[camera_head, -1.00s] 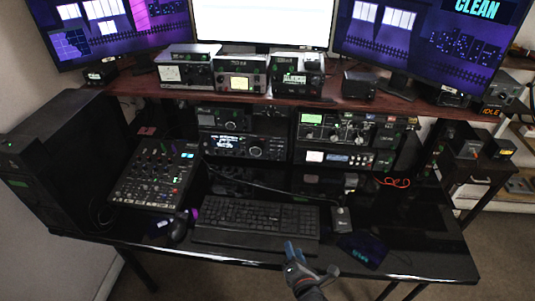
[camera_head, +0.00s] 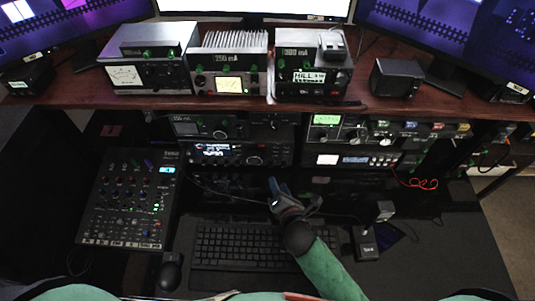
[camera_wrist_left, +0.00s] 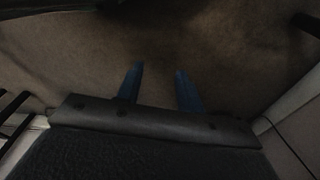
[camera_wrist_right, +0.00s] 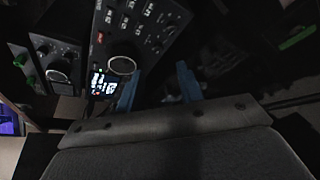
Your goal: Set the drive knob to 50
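I cannot read a label that marks the drive knob in any view. Candidate knobs sit on the lower left radio (camera_head: 232,154), which has a lit screen, and on the right radio (camera_head: 350,130) with a green display. My right gripper (camera_head: 279,188) is above the far edge of the keyboard, in front of these radios and apart from them. In the right wrist view its blue fingers (camera_wrist_right: 158,85) are spread with nothing between them. A large silver-rimmed knob (camera_wrist_right: 122,66) is just beyond the left finger. My left gripper (camera_wrist_left: 159,82) is open and empty above the floor.
A keyboard (camera_head: 238,246) lies under my right arm, with a mouse (camera_head: 171,272) to its left. A mixer panel (camera_head: 130,200) is at the left. Meter boxes (camera_head: 228,75) and a speaker (camera_head: 396,78) stand on the wooden shelf. A small dark box (camera_head: 364,243) is right of the keyboard.

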